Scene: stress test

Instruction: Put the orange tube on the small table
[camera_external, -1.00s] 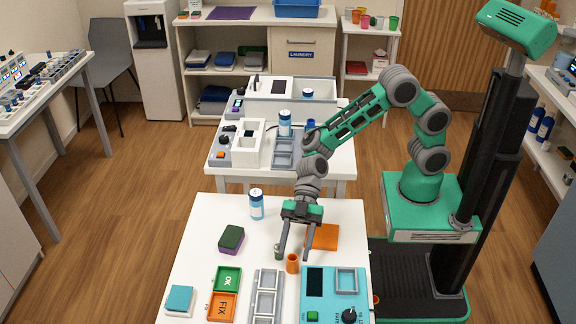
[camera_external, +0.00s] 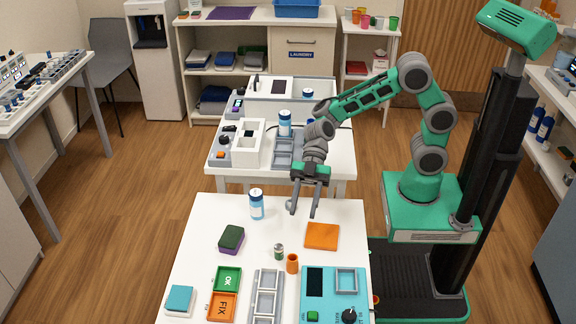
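The orange tube (camera_external: 292,263) stands upright on the white front table (camera_external: 205,258), right of a small grey-green can (camera_external: 279,251). My gripper (camera_external: 302,211) is above the far part of this table, behind the tube and apart from it. Its two fingers point down and are spread, with nothing seen held between them. Another white table (camera_external: 343,160) stands behind the front one. I cannot tell from the view which table the task calls small.
An orange pad (camera_external: 322,236) lies right of the tube. A blue-and-white bottle (camera_external: 256,204) and a dark green and purple block (camera_external: 231,239) are to the left. A grey tray (camera_external: 266,297), OK and FIX trays (camera_external: 225,293), and a teal panel (camera_external: 333,298) fill the near side.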

